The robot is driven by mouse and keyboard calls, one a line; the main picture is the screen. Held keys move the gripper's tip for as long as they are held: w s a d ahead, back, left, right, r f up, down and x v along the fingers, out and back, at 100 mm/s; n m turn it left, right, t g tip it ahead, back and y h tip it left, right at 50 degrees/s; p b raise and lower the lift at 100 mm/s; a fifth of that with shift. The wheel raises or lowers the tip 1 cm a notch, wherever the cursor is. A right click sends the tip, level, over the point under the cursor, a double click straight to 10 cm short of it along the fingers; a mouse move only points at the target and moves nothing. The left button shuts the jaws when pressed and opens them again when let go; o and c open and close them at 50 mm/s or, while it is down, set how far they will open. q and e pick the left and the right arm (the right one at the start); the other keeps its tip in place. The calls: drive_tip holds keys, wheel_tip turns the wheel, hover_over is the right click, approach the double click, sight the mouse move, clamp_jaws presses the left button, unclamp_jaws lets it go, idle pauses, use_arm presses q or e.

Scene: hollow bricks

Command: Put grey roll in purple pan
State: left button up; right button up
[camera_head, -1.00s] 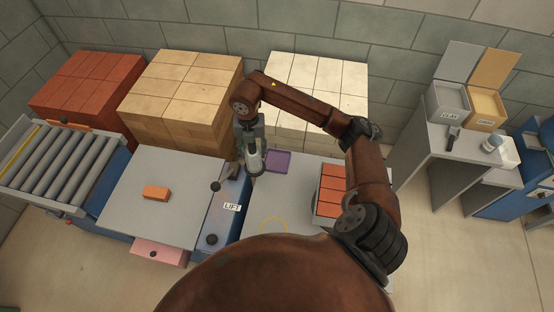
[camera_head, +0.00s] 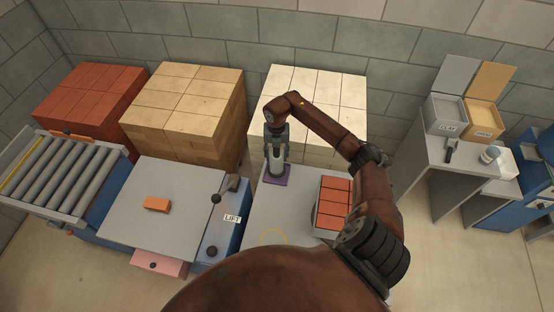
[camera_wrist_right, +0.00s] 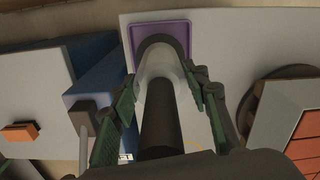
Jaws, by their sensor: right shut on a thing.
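The grey roll (camera_head: 274,164) is pale grey with dark ends and hangs upright under my right gripper (camera_head: 276,149). My right gripper is shut on it. In the wrist view the roll (camera_wrist_right: 165,65) runs between the two green-padded fingers, its far end over the purple pan (camera_wrist_right: 186,35). In the head view the purple pan (camera_head: 281,181), flat and square, lies on the grey table just below the roll, partly hidden by it. I cannot tell whether the roll touches the pan. My left gripper is not in view.
A tray of red bricks (camera_head: 334,203) stands right of the pan. The lift (camera_head: 230,220) and a table with an orange brick (camera_head: 157,203) are to the left. Cream blocks (camera_head: 340,95) are stacked behind. The grey table in front of the pan (camera_head: 275,215) is clear.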

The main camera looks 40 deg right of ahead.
sight(277, 160)
drive_tip(key=shift+d+f, duration=0.1)
drive_tip(key=shift+f, duration=1.55)
drive_tip(key=shift+f, duration=0.15)
drive_tip(key=o, duration=1.5)
drive_tip(key=shift+o, duration=0.2)
wheel_tip(277, 160, up, 12)
drive_tip(key=shift+r+b, duration=0.15)
drive_tip(key=shift+b, duration=0.15)
